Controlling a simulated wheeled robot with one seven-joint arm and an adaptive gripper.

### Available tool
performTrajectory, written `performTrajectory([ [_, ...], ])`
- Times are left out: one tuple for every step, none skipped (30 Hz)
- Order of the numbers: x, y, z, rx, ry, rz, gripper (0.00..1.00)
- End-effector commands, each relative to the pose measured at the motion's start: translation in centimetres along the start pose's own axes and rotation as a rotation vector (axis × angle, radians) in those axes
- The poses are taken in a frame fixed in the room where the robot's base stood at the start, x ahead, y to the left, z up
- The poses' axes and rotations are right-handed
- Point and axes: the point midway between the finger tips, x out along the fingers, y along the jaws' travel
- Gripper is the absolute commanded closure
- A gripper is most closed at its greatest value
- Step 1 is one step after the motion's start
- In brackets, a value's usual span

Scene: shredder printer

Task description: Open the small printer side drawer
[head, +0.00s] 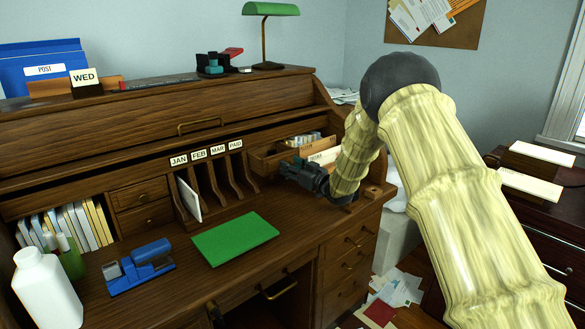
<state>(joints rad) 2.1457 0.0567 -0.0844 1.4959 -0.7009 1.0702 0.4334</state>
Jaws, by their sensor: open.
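No printer can be clearly made out, and I cannot tell which drawer is the small printer side drawer. My gripper (286,168) is dark, open and empty. It points left over the right part of the wooden roll-top desk (225,290), in front of the wooden compartments holding papers (318,152). Two small drawers (143,204) with knobs sit shut in the desk's left cubby. Shut drawers with metal handles (347,266) are in the desk's right pedestal. My arm hides part of the desk's right end and the area behind it.
A green pad (235,238), blue stapler-like tool (140,267) and white bottle (46,290) are on the desktop. Upright dividers (216,178) stand left of my gripper. A dark cabinet (545,215) is at right. Papers (396,288) lie on the floor.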

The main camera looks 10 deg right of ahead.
Motion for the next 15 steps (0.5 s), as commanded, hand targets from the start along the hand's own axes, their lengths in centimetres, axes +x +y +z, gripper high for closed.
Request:
performTrajectory([
  [0.1, -0.1, 0.0, 0.000, 0.000, -0.001, 0.54],
  [0.1, -0.1, 0.0, 0.000, 0.000, -0.001, 0.54],
  [0.0, -0.1, 0.0, 0.000, 0.000, -0.001, 0.54],
  [-0.1, -0.1, 0.0, 0.000, 0.000, -0.001, 0.54],
  [-0.3, 0.0, 0.0, 0.000, 0.000, 0.000, 0.54],
  [-0.6, 0.1, 0.0, 0.001, 0.000, 0.001, 0.54],
  [-0.9, 0.1, 0.0, 0.001, 0.000, 0.001, 0.54],
  [-1.3, 0.1, 0.0, 0.001, 0.000, 0.001, 0.54],
  [-1.8, 0.1, 0.0, 0.002, -0.001, 0.002, 0.54],
  [-2.2, 0.1, 0.0, 0.002, -0.001, 0.002, 0.54],
  [-2.7, 0.0, 0.0, 0.002, -0.001, 0.001, 0.54],
  [-3.5, 0.1, -0.1, 0.002, 0.000, 0.001, 0.54],
  [-4.0, 0.1, 0.0, 0.002, -0.001, 0.001, 0.54],
  [-4.6, 0.1, 0.0, 0.002, -0.001, 0.002, 0.54],
  [-5.4, 0.1, 0.0, 0.003, -0.001, 0.002, 0.54],
])
